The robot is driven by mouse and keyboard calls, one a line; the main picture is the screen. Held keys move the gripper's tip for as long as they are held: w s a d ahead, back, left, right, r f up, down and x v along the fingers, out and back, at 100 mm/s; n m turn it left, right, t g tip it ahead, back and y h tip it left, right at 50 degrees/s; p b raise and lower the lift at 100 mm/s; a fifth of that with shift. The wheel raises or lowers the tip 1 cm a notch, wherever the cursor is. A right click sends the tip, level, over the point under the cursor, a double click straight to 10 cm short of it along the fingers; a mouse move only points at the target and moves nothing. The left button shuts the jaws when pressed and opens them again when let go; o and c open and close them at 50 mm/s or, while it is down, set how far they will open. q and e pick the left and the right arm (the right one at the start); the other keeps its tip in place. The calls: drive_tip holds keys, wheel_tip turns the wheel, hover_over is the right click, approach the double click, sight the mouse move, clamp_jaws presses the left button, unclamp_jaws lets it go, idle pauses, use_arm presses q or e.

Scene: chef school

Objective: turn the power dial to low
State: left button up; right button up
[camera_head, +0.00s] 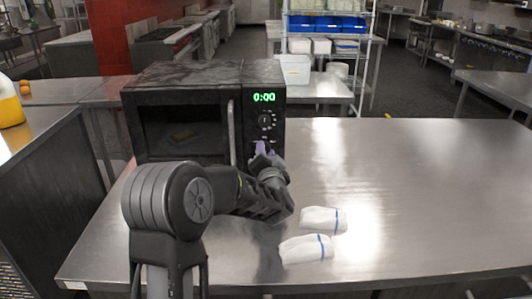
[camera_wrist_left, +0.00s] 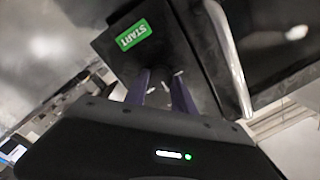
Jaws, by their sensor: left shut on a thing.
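The black microwave (camera_head: 180,127) stands on the steel table, its green display (camera_head: 264,97) reading 0:00. An upper round dial (camera_head: 265,121) with marks around it shows on the control panel, too small to read. My left gripper (camera_head: 263,150) is at the panel below that dial, shut on a lower dial that its purple fingers hide. I cannot tell the lower dial's setting. In the left wrist view, the fingers (camera_wrist_left: 161,88) reach the dark panel beside a green START button (camera_wrist_left: 133,35). My right gripper is not in view.
The microwave's vertical door handle (camera_head: 232,132) is just left of the panel and close to my gripper. Two white rolled cloths (camera_head: 322,220) with blue bands lie to the right of my arm. The steel table (camera_head: 430,190) is clear further right.

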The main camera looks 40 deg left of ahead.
use_arm(q)
clamp_jaws()
drive_tip(key=shift+n+b, duration=0.3)
drive_tip(key=shift+n, duration=0.1)
drive_tip(key=shift+s+a+n+h+b, duration=0.1)
drive_tip(key=shift+n+h+b, duration=0.4)
drive_tip(key=shift+n+b, duration=3.75)
drive_tip(key=shift+r+n+p, duration=0.1)
drive_tip(key=shift+n+p, duration=1.05)
drive_tip(key=shift+n, duration=0.1)
drive_tip(key=o, duration=1)
unclamp_jaws()
